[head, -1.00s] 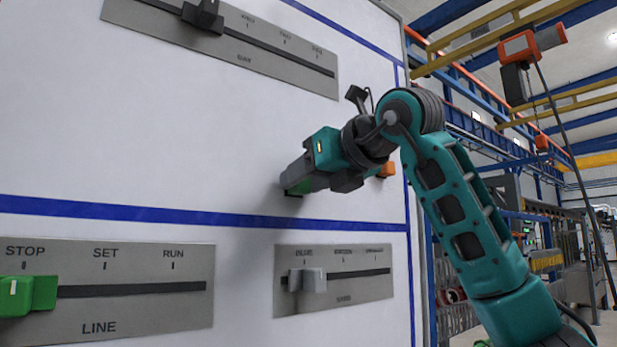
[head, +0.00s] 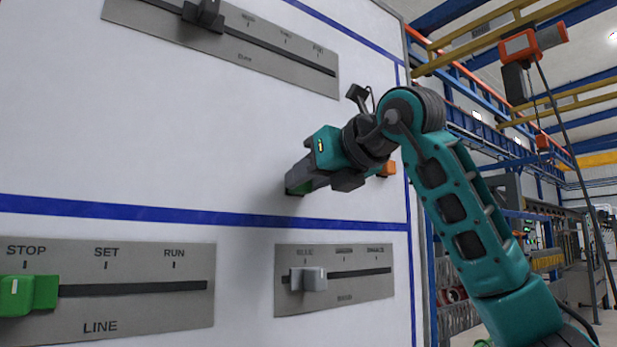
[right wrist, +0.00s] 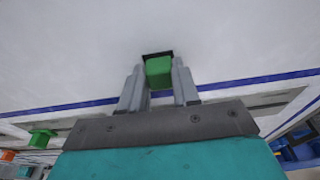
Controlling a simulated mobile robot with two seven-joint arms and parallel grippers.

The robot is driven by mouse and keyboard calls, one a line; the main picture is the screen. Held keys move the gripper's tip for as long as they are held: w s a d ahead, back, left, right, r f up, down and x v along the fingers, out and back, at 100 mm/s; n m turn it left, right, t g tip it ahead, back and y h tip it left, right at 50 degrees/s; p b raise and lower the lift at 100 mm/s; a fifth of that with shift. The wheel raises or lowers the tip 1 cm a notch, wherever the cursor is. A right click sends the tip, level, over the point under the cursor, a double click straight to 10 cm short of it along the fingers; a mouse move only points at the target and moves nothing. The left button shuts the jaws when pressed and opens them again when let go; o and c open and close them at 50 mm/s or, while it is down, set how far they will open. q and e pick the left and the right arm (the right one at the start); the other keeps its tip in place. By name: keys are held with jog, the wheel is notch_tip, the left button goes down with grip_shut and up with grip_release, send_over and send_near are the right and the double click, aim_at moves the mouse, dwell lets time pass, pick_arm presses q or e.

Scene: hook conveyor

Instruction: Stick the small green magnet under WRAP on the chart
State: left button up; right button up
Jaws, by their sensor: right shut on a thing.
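The small green magnet is held in my right gripper (head: 301,182). In the right wrist view the magnet (right wrist: 159,70) is a green block between the two grey fingers, with a dark patch right behind it at the white surface. My right gripper is shut on it, close to the white chart board (head: 150,130). I cannot tell for sure whether the magnet touches the board. In the head view the gripper mostly hides the magnet. No WRAP label is readable in these frames. My left gripper is not in view.
Below, a LINE slider plate (head: 130,310) has a green knob (head: 28,294) at STOP. A smaller plate (head: 350,295) with a grey knob (head: 308,279) is right of it. Another slider plate (head: 280,75) is above. Blue lines divide the board.

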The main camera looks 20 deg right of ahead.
jog(key=f+b+v, duration=0.1)
jog(key=b+v, duration=0.1)
jog(key=v, duration=0.5)
jog(key=shift+f+b, duration=0.2)
jog(key=shift+b, duration=0.15)
dwell(1.0)
jog(key=shift+s, duration=0.1)
dwell(0.4)
